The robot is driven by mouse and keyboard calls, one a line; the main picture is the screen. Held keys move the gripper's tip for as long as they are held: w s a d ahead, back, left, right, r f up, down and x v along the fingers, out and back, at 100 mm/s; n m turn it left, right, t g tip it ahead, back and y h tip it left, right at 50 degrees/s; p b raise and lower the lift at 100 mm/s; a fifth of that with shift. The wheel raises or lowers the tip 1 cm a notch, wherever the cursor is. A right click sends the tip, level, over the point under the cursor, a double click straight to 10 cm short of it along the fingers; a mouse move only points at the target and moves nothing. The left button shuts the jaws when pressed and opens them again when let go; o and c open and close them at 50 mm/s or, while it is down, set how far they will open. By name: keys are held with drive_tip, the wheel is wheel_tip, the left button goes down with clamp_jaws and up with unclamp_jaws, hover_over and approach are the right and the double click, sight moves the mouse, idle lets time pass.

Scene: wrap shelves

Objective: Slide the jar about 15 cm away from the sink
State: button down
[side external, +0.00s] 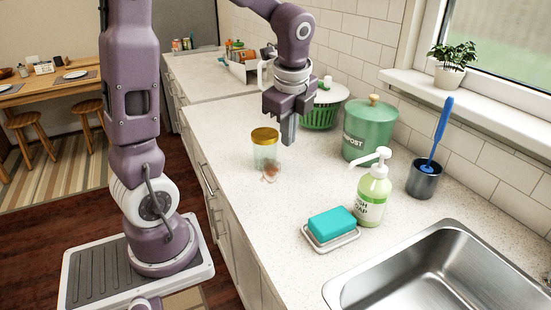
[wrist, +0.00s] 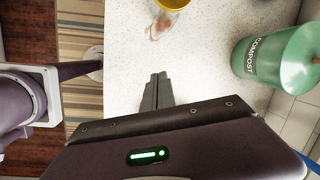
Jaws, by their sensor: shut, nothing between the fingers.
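A clear jar (side external: 266,152) with a gold lid stands upright on the countertop near its front edge. Part of it shows at the top of the wrist view (wrist: 172,4). The metal sink (side external: 455,275) is at the lower right of the side view. My gripper (side external: 289,140) points down just right of the jar, on its far side from the counter's front edge. In the wrist view my gripper (wrist: 157,80) has its fingers together and holds nothing. A gap of bare counter shows between the fingertips and the jar there.
A green compost bin (side external: 370,128), a soap bottle (side external: 373,190) and a teal sponge on a dish (side external: 331,225) stand on the counter (side external: 225,145). A green colander (side external: 321,112) is behind my gripper. A reddish smudge (side external: 271,173) shows by the jar's base. Counter left of the jar is clear.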

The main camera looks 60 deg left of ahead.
drive_tip(key=w+a+f+m, duration=0.1)
drive_tip(key=a+f, duration=0.1)
drive_tip(key=f, duration=0.3)
drive_tip(key=a+f+m, duration=0.1)
drive_tip(key=a+f, duration=0.1)
drive_tip(key=f, duration=0.3)
drive_tip(key=w+a+f+m+g, duration=0.1)
drive_tip(key=a+f+m, duration=0.1)
drive_tip(key=f, duration=0.3)
drive_tip(key=shift+w+a, duration=0.35)
drive_tip(key=shift+a, duration=0.25)
drive_tip(key=a, duration=0.3)
drive_tip(key=shift+a+r, duration=0.15)
drive_tip(key=shift+a, duration=0.35)
drive_tip(key=a, duration=1.5)
drive_tip(key=shift+a, duration=0.2)
